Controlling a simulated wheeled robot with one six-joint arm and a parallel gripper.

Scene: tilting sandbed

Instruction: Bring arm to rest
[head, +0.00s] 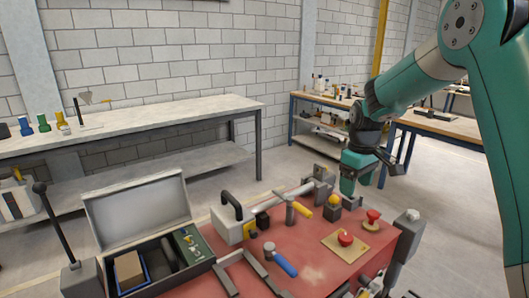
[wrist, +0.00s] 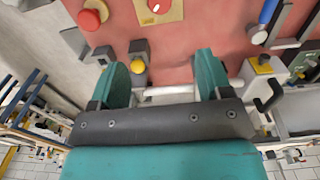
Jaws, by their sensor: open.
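My gripper (head: 362,176) is on the right side of the head view, above the far right part of the red table (head: 317,270). Its teal arm comes in from the upper right. In the wrist view my gripper (wrist: 167,72) has its two teal fingers well apart, with nothing between them. A small grey block with a yellow knob (wrist: 138,66) shows beyond the left finger; it also shows in the head view (head: 334,202), just left of and below the gripper. I cannot tell the exact gap between them.
Red buttons (head: 345,237) sit on the table's right part, one on a yellow plate. A blue-handled hammer (head: 284,264) lies in the middle. An open grey case (head: 137,211) stands left. A long workbench (head: 150,119) runs along the wall. Floor is clear behind the table.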

